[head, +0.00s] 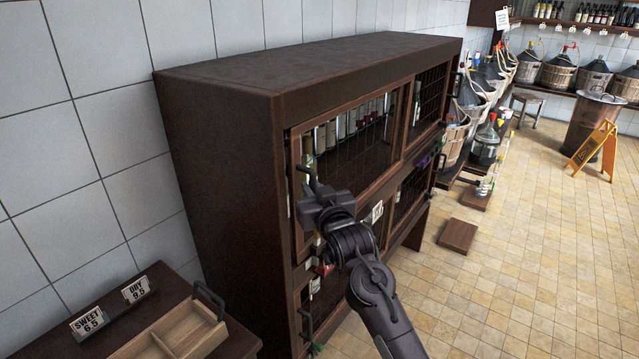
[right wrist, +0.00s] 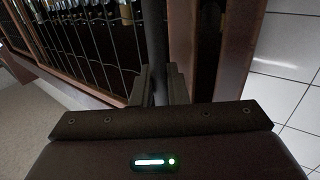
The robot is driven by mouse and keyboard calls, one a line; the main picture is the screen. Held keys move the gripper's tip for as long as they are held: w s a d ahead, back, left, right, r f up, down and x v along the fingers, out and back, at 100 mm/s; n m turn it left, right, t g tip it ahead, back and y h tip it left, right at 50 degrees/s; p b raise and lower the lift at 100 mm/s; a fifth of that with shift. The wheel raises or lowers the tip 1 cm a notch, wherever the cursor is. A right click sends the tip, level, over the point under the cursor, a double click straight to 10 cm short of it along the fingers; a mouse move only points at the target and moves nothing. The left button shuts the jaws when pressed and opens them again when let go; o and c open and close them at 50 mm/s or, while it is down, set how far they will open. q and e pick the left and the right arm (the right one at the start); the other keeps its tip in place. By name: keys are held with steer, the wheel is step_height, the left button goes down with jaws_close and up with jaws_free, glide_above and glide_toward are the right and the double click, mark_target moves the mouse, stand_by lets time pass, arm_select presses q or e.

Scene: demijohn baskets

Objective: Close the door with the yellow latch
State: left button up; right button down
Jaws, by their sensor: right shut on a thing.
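A dark wooden cabinet (head: 215,160) has several wire-mesh doors. My right gripper (head: 316,196) is at the left edge of the upper near door (head: 350,190). It is shut on that door's dark upright bar handle (head: 308,178). In the right wrist view the handle (right wrist: 154,45) stands between the two fingers (right wrist: 155,88). The mesh door (right wrist: 85,45) is to the left there, with bottles behind it. I cannot tell for certain whether this door is fully shut. The yellow latch cannot be made out clearly; my arm covers part of the front. My left gripper is not in view.
A low table with a wooden tray (head: 150,350) and price signs (head: 136,290) stands at the lower left. Large demijohns (head: 484,145) and a folding yellow sign (head: 592,148) are further back. The tiled floor (head: 510,270) right of the cabinet is mostly clear.

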steer(key=shift+s+a, duration=0.75)
steer(key=shift+s, duration=0.2)
steer(key=c, duration=1.8)
jaws_free()
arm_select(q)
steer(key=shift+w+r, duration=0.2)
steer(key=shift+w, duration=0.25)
arm_select(e)
steer(key=shift+w+d, duration=0.15)
